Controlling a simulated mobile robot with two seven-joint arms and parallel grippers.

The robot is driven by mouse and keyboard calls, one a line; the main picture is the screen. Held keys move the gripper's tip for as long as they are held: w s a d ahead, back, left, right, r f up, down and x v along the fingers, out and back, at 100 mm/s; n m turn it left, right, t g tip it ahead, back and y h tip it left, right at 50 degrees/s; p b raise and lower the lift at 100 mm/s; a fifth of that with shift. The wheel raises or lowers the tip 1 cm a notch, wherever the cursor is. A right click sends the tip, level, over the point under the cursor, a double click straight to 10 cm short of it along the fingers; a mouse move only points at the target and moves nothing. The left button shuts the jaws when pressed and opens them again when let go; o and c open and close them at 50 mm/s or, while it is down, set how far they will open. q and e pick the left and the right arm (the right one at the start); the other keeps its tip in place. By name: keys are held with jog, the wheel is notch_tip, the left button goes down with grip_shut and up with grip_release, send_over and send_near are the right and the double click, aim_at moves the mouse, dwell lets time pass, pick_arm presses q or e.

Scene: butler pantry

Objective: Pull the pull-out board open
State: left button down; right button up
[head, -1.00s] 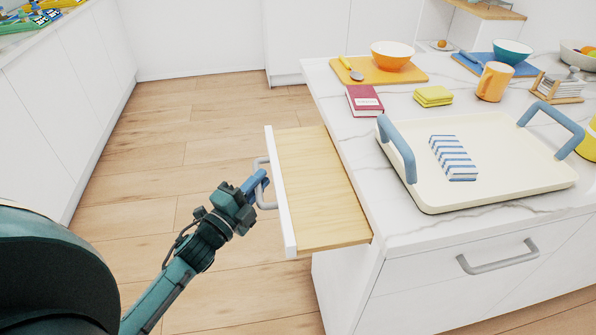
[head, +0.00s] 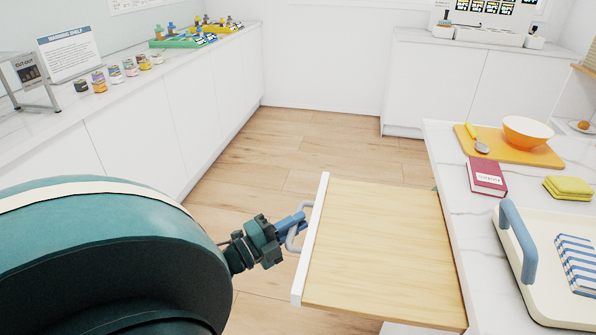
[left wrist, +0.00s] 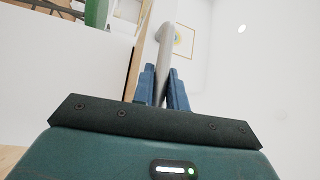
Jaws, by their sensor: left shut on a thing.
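The pull-out board (head: 375,245) is a light wood panel with a white front edge. In the head view it sticks out to the left from under the white marble counter, with a wide stretch of wood showing. Its grey bar handle (head: 293,238) is on the white front. My left gripper (head: 301,220) has its blue fingers shut on this handle. In the left wrist view the blue fingers (left wrist: 163,88) stand on both sides of the grey handle (left wrist: 165,50). My right gripper is not in view.
The counter (head: 465,225) carries a red book (head: 486,176), an orange board (head: 500,146) with a bowl (head: 527,132), a yellow cloth (head: 568,187) and a cream tray (head: 530,290). The wood floor (head: 300,150) beyond the board is clear. White cabinets (head: 140,125) stand at the left.

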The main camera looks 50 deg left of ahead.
pick_arm(q)
jog(key=c, duration=1.7)
grip_release()
jog(key=b+v, duration=0.1)
jog(key=v, duration=1.2)
jog(key=shift+s, duration=0.1)
